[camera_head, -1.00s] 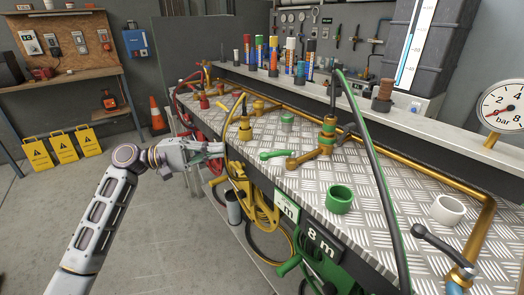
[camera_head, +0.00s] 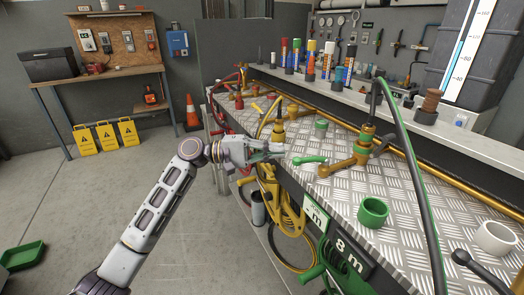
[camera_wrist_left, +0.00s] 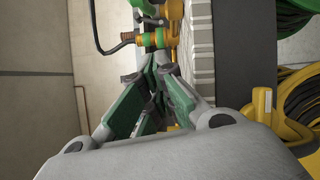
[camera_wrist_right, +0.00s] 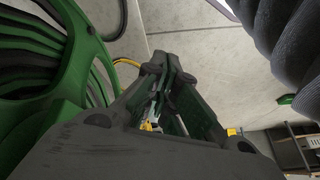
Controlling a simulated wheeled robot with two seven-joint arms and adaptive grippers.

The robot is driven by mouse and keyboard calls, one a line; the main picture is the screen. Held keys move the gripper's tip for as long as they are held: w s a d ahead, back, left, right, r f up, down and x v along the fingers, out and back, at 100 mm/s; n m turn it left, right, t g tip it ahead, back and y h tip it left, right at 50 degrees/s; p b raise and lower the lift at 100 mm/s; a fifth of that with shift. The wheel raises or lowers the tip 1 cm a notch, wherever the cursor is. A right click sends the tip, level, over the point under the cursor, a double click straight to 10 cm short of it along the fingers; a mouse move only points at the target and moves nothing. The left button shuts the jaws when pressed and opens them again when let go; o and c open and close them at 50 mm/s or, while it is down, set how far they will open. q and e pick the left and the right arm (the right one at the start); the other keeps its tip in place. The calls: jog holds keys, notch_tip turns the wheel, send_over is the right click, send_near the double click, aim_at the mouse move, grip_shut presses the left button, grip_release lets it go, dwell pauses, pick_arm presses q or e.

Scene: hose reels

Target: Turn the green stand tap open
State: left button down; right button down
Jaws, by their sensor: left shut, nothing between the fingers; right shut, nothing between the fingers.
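The green stand tap (camera_head: 365,148) stands on the metal-plate bench, a brass post with a green band and a green hose at its top. A brass arm runs left from it, with a green lever (camera_head: 310,159) at its end. My left gripper (camera_head: 278,150) is shut and empty at the bench's front edge, a little left of the lever and apart from it. In the left wrist view its closed fingertips (camera_wrist_left: 160,62) point towards brass and green fittings (camera_wrist_left: 155,38). My right gripper (camera_wrist_right: 172,66) is shut and empty, outside the head view, beside a green reel (camera_wrist_right: 60,80).
The yellow tap (camera_head: 278,128) stands just behind my left gripper. A green cup (camera_head: 372,211) and a white cup (camera_head: 496,238) sit nearer on the bench. Yellow hose (camera_head: 282,205) hangs below the bench front. Open floor (camera_head: 90,195) lies to the left.

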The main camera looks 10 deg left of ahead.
aim_at(285, 162)
pick_arm(q)
jog(key=d, duration=0.3)
jog(key=shift+r, duration=0.1)
jog(key=shift+s+d+r, duration=0.2)
jog(key=shift+s+d, duration=0.1)
jog(key=shift+s, duration=0.5)
jog(key=shift+s+d+r, duration=0.15)
jog(key=shift+s+d, duration=0.1)
jog(key=shift+s, duration=0.55)
pick_arm(e)
jog(key=shift+r, duration=0.15)
jog(key=shift+r, duration=0.15)
